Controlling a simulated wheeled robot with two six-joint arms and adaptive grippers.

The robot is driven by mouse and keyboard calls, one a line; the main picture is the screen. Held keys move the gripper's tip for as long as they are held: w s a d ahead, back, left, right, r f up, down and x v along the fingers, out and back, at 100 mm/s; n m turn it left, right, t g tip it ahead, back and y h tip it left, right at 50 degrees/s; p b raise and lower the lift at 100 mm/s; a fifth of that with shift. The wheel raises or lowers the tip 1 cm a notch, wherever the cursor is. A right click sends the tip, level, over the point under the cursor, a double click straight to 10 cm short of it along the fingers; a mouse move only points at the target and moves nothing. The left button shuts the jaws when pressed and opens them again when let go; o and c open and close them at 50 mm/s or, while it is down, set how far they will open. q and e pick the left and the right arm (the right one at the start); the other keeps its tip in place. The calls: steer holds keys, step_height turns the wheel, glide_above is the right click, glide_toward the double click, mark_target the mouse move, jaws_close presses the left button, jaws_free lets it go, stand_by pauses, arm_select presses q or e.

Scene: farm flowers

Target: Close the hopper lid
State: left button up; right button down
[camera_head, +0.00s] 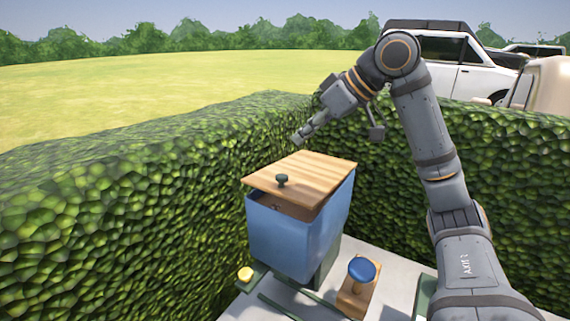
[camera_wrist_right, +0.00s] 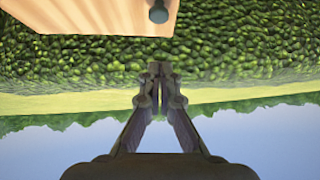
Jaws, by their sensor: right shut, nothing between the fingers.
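The hopper is a blue bin (camera_head: 292,238) beside the hedge in the head view. Its wooden lid (camera_head: 318,174) lies over the top, with a dark round knob (camera_head: 282,180) near its left edge. In the right wrist view the gripper (camera_wrist_right: 160,70) points at the hedge, with the lid (camera_wrist_right: 90,16) and knob (camera_wrist_right: 158,12) at the top. My left gripper is out of view.
Tall hedges (camera_head: 120,200) close in on the left and behind the hopper. A blue round knob on a wooden block (camera_head: 361,270) and a yellow knob (camera_head: 245,273) are near the hopper's base. A white vehicle (camera_head: 450,62) stands beyond the hedge.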

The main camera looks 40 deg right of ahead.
steer(key=p, duration=0.1)
glide_above(281, 189)
steer(key=d, duration=0.2)
step_height(281, 189, down, 4)
steer(key=shift+a+f, duration=0.1)
step_height(281, 189, down, 3)
steer(key=shift+w+f+b, duration=0.1)
steer(key=shift+b, duration=0.8)
steer(key=shift+s+f, duration=0.2)
steer(key=shift+f, duration=0.25)
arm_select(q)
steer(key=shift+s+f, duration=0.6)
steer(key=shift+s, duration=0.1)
arm_select(e)
steer(key=shift+a, duration=0.1)
steer(key=shift+w, duration=0.1)
